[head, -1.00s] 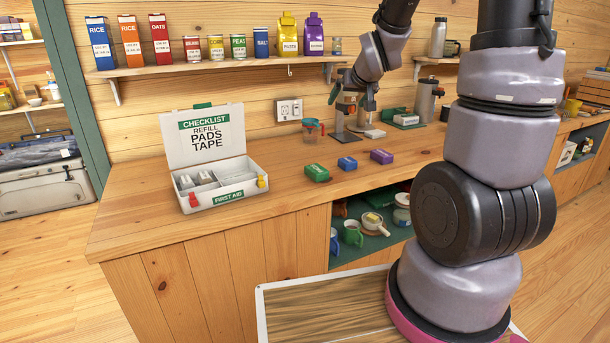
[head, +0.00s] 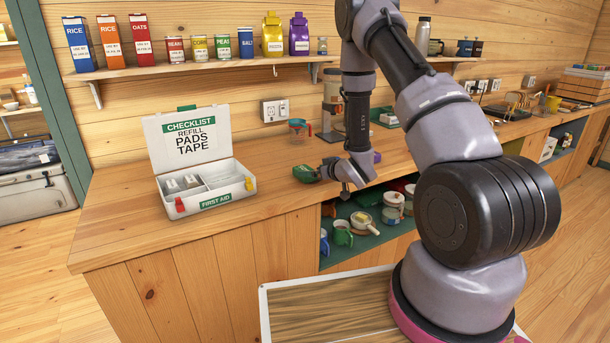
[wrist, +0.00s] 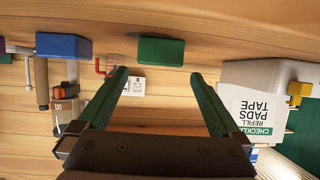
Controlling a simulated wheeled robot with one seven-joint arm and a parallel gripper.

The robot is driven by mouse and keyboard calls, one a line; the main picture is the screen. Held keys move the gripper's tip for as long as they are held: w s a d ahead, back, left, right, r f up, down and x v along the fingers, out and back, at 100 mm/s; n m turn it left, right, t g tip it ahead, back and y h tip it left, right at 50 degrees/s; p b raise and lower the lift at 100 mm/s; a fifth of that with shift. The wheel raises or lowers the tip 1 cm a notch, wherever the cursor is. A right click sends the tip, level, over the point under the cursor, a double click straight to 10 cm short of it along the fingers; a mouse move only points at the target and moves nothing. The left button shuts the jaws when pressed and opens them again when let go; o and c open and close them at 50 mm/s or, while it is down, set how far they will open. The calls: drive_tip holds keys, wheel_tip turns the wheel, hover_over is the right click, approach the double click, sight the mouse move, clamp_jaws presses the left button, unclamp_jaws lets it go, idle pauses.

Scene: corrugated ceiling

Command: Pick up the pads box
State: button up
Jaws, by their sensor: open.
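Three small boxes lie on the wooden counter; I cannot read which one is the pads box. The green box (head: 304,173) is just left of my gripper (head: 330,172). In the wrist view the green box (wrist: 161,51) lies ahead of the gap between my open, empty fingers (wrist: 160,77). The blue box (wrist: 63,46) is left of it there and is hidden behind my arm in the head view. The purple box (head: 376,157) is partly covered by my arm. An open white first aid case (head: 237,192) has a lid reading "Checklist refill pads tape".
A measuring cup (head: 299,130) stands behind the green box. A shelf (head: 200,70) with cartons, cans and bags hangs above. Below the counter, an open cubby (head: 340,255) holds mugs and jars. Bare counter lies between the case and the green box.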

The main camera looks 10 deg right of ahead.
drive_tip(key=x, duration=0.7)
drive_tip(key=shift+w, duration=0.3)
drive_tip(key=c, duration=1.3)
wheel_tip(320, 180, up, 9)
drive_tip(key=shift+s+d+r, duration=0.1)
drive_tip(key=shift+s+d, duration=0.05)
drive_tip(key=s+d+m+t+h, duration=0.1)
drive_tip(key=s+d+m+h, duration=0.35)
drive_tip(key=s+d, duration=0.35)
drive_tip(key=n+g+y, duration=0.1)
drive_tip(key=n+y, duration=0.3)
drive_tip(key=n, duration=0.1)
hover_over(303, 168)
drive_tip(key=shift+s+r+m, duration=0.15)
drive_tip(key=shift+r+m, duration=0.1)
drive_tip(key=shift+r, duration=0.1)
